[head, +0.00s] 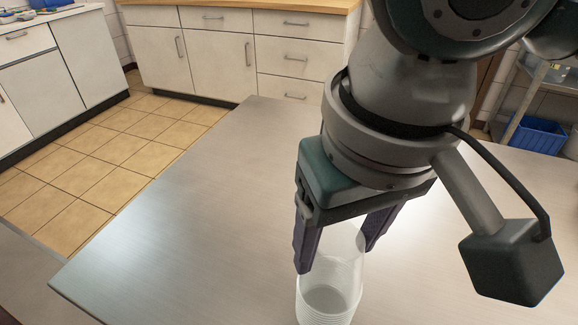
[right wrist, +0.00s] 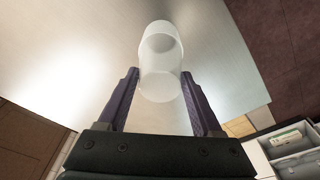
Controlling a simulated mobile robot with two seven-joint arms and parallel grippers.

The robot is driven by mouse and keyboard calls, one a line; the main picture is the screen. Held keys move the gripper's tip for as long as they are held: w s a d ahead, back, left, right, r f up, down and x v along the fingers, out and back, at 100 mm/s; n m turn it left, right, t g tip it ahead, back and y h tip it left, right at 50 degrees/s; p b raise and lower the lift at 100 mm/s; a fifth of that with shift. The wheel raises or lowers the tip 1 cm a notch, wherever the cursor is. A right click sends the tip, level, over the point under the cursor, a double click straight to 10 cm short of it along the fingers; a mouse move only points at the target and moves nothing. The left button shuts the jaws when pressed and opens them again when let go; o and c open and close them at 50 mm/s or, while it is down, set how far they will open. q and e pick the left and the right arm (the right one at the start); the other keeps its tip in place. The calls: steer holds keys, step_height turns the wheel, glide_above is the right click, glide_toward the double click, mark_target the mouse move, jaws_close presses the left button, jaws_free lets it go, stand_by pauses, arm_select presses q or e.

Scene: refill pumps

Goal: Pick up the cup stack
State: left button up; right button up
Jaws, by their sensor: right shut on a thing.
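The cup stack (head: 330,296) is a column of clear, nested plastic cups at the bottom centre of the head view, its lower end cut off by the frame edge. In the right wrist view the cup stack (right wrist: 160,72) shows pale and translucent between the two fingers. My right gripper (head: 337,257) points down with its dark purple fingers on either side of the upper part of the stack, shut on it. The right gripper also shows in the right wrist view (right wrist: 160,76). I cannot tell whether the stack touches the table. My left gripper is not in view.
The metal table (head: 190,220) is bare around the stack. Tiled floor (head: 110,160) lies beyond its left edge. White cabinets (head: 215,50) stand at the back. A blue bin (head: 538,135) sits on a shelf at the right.

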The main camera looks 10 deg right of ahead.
jaws_close()
steer(key=shift+r, duration=0.15)
